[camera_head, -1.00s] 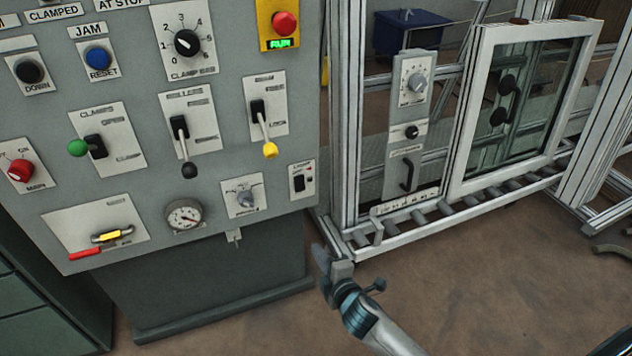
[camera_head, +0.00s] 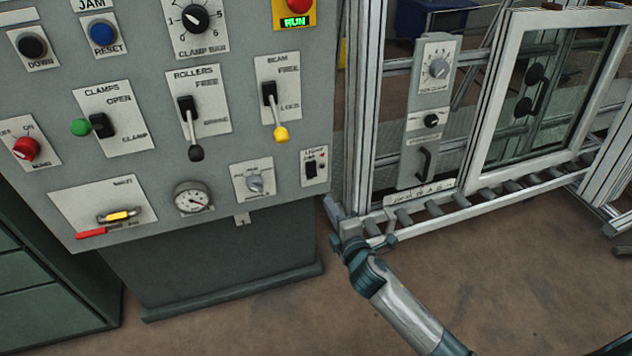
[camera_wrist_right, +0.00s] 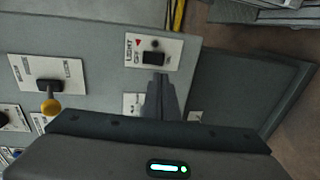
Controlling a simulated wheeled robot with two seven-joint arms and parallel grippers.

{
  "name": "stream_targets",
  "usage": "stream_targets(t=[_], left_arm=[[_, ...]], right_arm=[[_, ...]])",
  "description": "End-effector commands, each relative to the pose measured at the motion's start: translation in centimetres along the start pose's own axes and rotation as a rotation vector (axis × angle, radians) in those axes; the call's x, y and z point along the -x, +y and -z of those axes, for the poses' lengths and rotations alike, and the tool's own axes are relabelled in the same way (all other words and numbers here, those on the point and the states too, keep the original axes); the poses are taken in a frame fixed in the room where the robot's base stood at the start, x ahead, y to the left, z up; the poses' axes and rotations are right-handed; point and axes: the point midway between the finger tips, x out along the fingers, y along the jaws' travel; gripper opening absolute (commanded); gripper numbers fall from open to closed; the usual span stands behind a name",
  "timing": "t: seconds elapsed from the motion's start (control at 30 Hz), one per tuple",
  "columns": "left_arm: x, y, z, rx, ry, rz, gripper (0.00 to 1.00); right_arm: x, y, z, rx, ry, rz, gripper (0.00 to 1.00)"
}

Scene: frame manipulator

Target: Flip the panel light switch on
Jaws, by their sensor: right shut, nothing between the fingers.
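The light switch (camera_head: 311,168) is a small black rocker on a white plate at the lower right corner of the grey control panel (camera_head: 225,190). My right gripper (camera_head: 334,211) is shut and empty, below and right of the switch in the head view. In the wrist view its fingertips (camera_wrist_right: 163,80) point at the switch's lower edge; I cannot tell whether they touch it. My left gripper is not in view.
The yellow-tipped beam lever (camera_head: 281,132) and a small grey knob (camera_head: 256,184) are near the switch on the panel. A metal frame with a roller track (camera_head: 470,200) stands to the right. Open brown floor (camera_head: 520,290) lies in front.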

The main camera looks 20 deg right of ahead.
Motion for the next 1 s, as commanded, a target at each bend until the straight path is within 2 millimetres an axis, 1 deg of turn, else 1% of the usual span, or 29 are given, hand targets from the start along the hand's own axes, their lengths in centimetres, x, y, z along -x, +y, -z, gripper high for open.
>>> stream_targets(t=[0.37,0.5,0.6,0.8,1.0], left_arm=[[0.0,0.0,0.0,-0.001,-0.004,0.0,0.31],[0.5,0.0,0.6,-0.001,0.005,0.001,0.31],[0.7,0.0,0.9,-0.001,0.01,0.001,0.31],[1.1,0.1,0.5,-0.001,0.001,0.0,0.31],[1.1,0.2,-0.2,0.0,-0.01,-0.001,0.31]], right_arm=[[-6.3,0.1,0.0,0.0,-0.001,-0.001,0.0],[-8.7,0.1,0.0,0.0,-0.001,0.0,0.0],[-10.1,0.1,0.0,-0.001,-0.001,0.0,0.0],[-11.8,0.0,0.0,-0.001,-0.001,0.001,0.0],[-12.3,0.0,0.0,-0.001,0.0,0.0,0.0]])
